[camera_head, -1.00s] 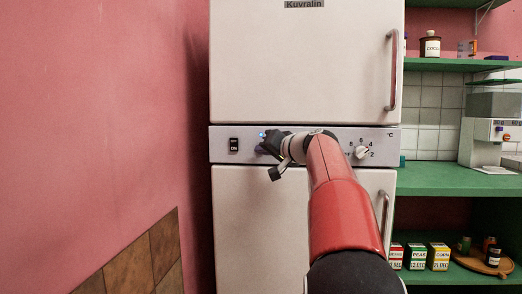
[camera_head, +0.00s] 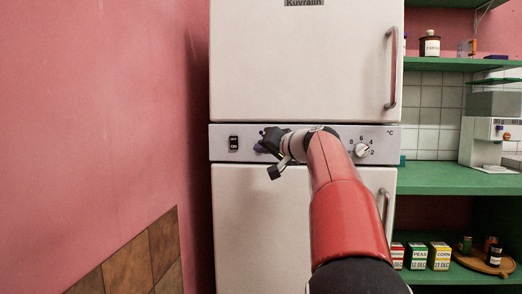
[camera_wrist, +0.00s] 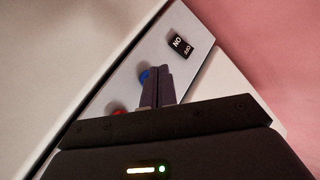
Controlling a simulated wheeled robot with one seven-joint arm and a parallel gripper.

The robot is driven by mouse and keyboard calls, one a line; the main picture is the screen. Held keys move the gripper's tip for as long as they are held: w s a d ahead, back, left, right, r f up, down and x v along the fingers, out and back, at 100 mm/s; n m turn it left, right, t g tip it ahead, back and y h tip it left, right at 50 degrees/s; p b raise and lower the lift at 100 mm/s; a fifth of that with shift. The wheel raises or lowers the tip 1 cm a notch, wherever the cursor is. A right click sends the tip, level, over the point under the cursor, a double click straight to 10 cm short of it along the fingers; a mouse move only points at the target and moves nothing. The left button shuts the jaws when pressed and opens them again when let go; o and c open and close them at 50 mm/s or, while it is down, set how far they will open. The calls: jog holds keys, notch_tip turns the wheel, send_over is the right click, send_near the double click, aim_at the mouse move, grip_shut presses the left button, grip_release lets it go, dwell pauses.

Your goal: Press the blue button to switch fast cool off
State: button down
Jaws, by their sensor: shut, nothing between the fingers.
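The blue button (camera_wrist: 145,76) sits on the grey control panel (camera_head: 220,155) between the fridge doors. In the wrist view it shows beside the tips of my gripper (camera_wrist: 157,72), partly covered by them. My gripper (camera_head: 265,138) is shut and empty, with its fingertips at the panel. I cannot tell for sure whether the tips touch the button. In the head view the gripper hides the button, and no blue glow shows there.
A black on/off rocker switch (camera_head: 234,143) is left of the gripper and a red button (camera_wrist: 115,108) is close by on the panel. A temperature dial (camera_head: 362,150) is to the right. Door handles (camera_head: 392,68) stick out. Green shelves (camera_head: 450,178) stand at right.

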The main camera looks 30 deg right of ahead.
jog(key=shift+s+a+b, duration=0.45)
jog(key=shift+s+a, duration=0.05)
jog(key=shift+s, duration=0.25)
jog(key=shift+s+a+b, duration=0.45)
jog(key=shift+s+b, duration=0.05)
jog(key=shift+s, duration=0.2)
jog(key=shift+s+a+b, duration=0.45)
jog(key=shift+s+a, duration=0.05)
jog(key=shift+s, duration=0.25)
jog(key=shift+a, duration=0.1)
jog(key=s+a+f+n+g+p, duration=0.2)
jog(key=s+a+f+g+p, duration=0.25)
jog(key=s+a+f, duration=0.8)
jog(key=s+a+f+n+g+h+p, duration=0.1)
jog(key=s+a+f+g, duration=0.1)
jog(key=s+f, duration=0.7)
jog(key=s+a+f+n+g+h+p, duration=0.1)
jog(key=s+f+g, duration=0.3)
jog(key=s+f, duration=0.5)
jog(key=shift+s+a+f+n+h, duration=0.25)
jog(key=shift+s+a+n+h, duration=0.35)
jog(key=shift+s+a, duration=0.2)
